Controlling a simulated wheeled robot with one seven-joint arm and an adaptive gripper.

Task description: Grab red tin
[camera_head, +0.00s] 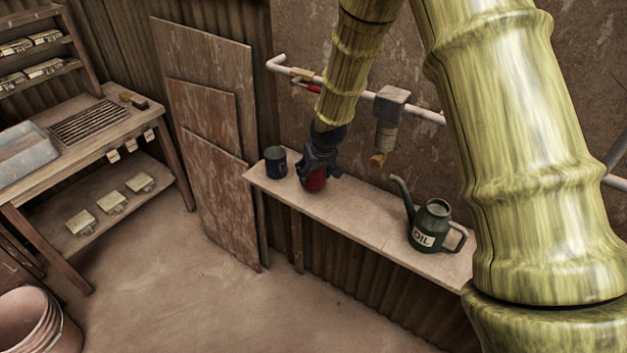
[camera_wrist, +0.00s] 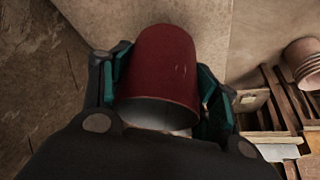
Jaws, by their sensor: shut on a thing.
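The red tin (camera_head: 315,181) is on the narrow wall shelf (camera_head: 362,213), partly hidden behind my gripper (camera_head: 319,163) in the head view. In the wrist view the dark red tin (camera_wrist: 163,68) fills the space between the two fingers of my gripper (camera_wrist: 160,88). The teal finger pads press against its left and right sides, so my gripper is shut on it. Whether the tin's base touches the shelf cannot be told.
A dark blue tin (camera_head: 276,162) stands just left of the red tin. A green oil can (camera_head: 432,226) stands farther right on the shelf. A pipe (camera_head: 425,114) with a grey fitting (camera_head: 389,106) runs along the wall above. A workbench (camera_head: 85,143) is at left.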

